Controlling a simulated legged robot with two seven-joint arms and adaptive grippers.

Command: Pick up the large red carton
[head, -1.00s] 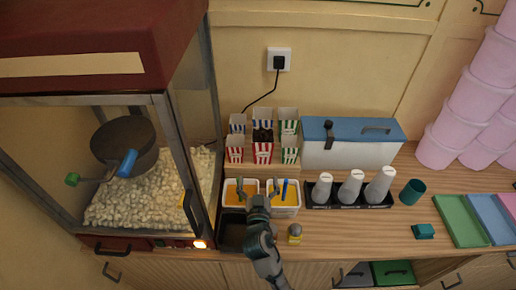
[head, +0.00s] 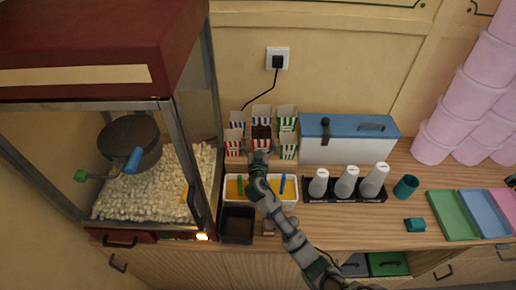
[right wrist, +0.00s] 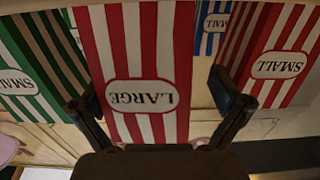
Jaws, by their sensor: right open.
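The large red carton (head: 261,133), red and white striped with dark contents at its top, stands in the middle of the front row of cartons. It fills the centre of the right wrist view (right wrist: 140,55), where its LARGE label appears upside down. My right gripper (head: 260,158) is in front of its lower part in the head view. In the right wrist view the gripper (right wrist: 158,102) is open, with one finger at each side of the carton. I cannot tell whether the fingers touch it. My left gripper is out of view.
A small red carton (head: 233,143) and a small green carton (head: 288,145) flank it closely, with more cartons behind. White tubs (head: 289,202) and a black bin (head: 237,226) lie in front. The popcorn machine (head: 166,150) stands left, a blue-lidded box (head: 345,150) right.

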